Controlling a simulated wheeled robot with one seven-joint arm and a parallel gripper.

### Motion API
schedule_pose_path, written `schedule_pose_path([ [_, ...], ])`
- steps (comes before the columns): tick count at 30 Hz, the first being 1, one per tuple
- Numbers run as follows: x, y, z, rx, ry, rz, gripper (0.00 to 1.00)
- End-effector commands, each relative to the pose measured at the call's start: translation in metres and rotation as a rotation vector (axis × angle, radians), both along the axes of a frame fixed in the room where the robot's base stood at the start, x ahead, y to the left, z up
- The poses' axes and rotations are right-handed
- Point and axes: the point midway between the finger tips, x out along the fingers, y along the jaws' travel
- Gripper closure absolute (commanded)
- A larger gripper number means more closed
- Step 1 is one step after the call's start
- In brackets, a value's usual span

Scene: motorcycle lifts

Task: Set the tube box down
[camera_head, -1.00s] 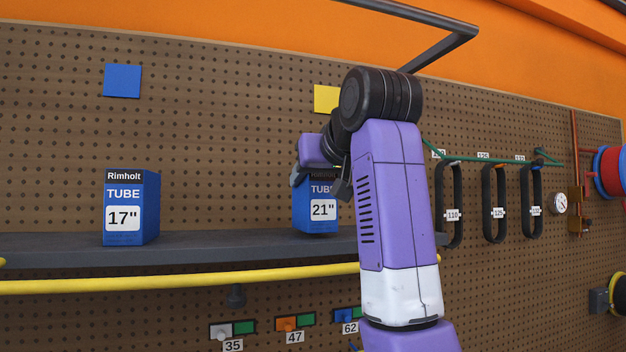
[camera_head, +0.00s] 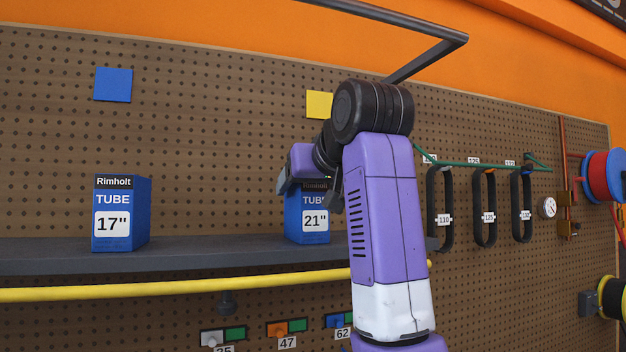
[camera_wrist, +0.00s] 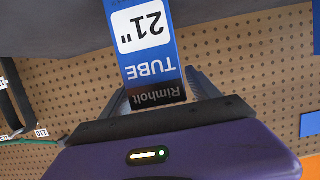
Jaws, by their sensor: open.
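The blue 21" tube box (camera_head: 307,217) stands upright on the dark shelf (camera_head: 190,252), just left of my purple arm in the head view. My gripper (camera_head: 309,190) is at the top of this box, with its jaws open on either side of it. In the wrist view the 21" box (camera_wrist: 146,45) appears upside down, its black Rimholt band between the two fingers (camera_wrist: 158,98). The gripper hides part of the box top in the head view. A second blue box marked 17" (camera_head: 118,214) stands upright on the shelf further left.
A yellow rail (camera_head: 170,288) runs along the shelf front. The shelf is clear between the two boxes. Black belts (camera_head: 484,207) hang on the pegboard to the right. A dark bar frame (camera_head: 430,55) juts out above my arm.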

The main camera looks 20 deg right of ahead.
Motion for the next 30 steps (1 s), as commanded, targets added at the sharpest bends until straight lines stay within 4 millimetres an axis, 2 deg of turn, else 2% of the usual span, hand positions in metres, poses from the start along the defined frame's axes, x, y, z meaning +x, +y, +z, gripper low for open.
schedule_pose_path([
  [5,-0.024,0.000,0.005,0.000,-0.007,0.000,0.29],
  [15,-0.095,0.000,0.025,0.000,-0.006,0.000,0.29],
  [30,-0.101,0.001,0.027,-0.002,-0.004,0.002,0.29],
])
